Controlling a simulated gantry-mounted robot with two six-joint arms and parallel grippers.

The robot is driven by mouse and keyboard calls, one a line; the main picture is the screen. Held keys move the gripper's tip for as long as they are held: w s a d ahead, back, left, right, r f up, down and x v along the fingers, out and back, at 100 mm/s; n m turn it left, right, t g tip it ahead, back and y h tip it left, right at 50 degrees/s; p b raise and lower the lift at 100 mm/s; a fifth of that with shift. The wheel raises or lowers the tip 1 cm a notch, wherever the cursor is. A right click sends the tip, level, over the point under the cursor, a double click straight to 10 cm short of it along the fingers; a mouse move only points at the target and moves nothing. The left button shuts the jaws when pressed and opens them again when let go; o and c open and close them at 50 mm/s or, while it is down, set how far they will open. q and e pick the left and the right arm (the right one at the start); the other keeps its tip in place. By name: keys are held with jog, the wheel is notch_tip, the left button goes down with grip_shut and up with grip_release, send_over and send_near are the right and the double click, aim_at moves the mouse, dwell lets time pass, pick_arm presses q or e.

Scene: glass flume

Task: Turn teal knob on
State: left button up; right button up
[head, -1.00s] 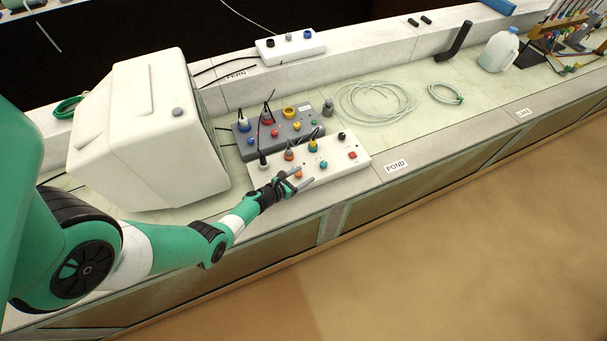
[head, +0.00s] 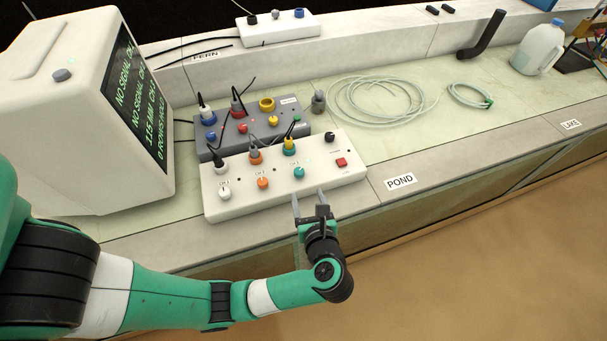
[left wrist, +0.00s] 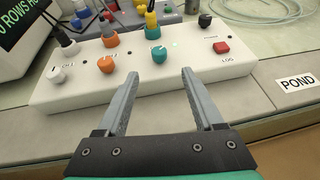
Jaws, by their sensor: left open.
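The teal knob (head: 299,172) is the right one in the front row of a white control box (head: 330,157), beside an orange knob (head: 262,183) and a white knob (head: 224,193). It also shows in the left wrist view (left wrist: 158,55), ahead of and between the fingers. My left gripper (head: 309,197) is open and empty, just in front of the box's front edge and short of the teal knob. In the left wrist view the two fingertips (left wrist: 158,76) are spread apart. My right gripper is not in view.
A red button (head: 341,162) and a black knob (head: 330,137) sit right of the teal knob. Cabled plugs stand behind it. A grey box (head: 200,152) is behind, and a monitor (head: 60,120) stands at left. Coiled tubing (head: 375,100) lies at right.

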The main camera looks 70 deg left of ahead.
aim_at(299, 173)
pick_arm(q)
jog(key=b+x, duration=0.3)
jog(key=x, duration=0.8)
jog(key=shift+a, duration=0.4)
grip_shut()
